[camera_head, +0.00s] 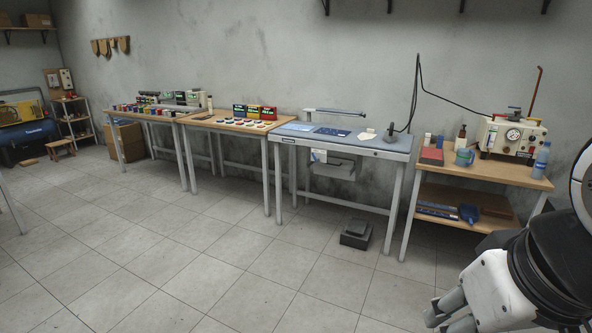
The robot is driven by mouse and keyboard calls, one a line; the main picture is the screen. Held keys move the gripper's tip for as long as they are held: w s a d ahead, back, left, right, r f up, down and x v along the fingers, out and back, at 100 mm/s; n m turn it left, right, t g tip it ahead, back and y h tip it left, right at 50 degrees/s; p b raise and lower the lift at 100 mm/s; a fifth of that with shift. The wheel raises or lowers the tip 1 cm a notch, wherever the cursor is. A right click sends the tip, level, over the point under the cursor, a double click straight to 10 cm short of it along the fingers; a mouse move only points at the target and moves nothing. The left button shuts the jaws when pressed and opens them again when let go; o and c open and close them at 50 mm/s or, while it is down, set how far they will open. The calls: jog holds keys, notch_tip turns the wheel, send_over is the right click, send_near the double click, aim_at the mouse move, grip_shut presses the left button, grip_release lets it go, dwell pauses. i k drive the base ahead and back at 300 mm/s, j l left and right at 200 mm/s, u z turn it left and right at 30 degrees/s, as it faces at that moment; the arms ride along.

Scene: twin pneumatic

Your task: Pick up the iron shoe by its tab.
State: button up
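A dark iron (390,134) with a cord stands at the right end of the blue-grey pressing table (350,143). A small pale flat piece (366,135) lies just left of the iron. It may be the iron shoe, but it is too small to make out a tab. My arm enters at the lower right, and what looks like my gripper (446,314) is at its end, cut by the bottom edge. It is well in front of the tables and touches nothing that I can see. Its fingers do not show clearly enough to tell open from shut.
A wooden side table (500,176) with a boiler (510,136), bottles and a blue tub stands right of the pressing table. A dark foot pedal (356,236) is on the floor. Two workbenches stand to the left. The tiled floor in front is clear.

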aim_at(369, 134)
jog(key=i, duration=1.05)
jog(key=i+j+z, duration=0.1)
jog(key=i, duration=1)
jog(key=i+j, duration=0.1)
jog(key=i, duration=0.95)
jog(key=i+j, duration=0.1)
jog(key=i, duration=1)
jog(key=i+j+z, duration=0.1)
jog(key=i+z, duration=0.15)
jog(key=i, duration=0.2)
jog(key=i+j+z, duration=0.15)
jog(key=i+z, duration=0.15)
jog(key=i, duration=0.15)
jog(key=i+j+z, duration=0.25)
jog(key=i+j, duration=0.05)
jog(key=i, duration=0.15)
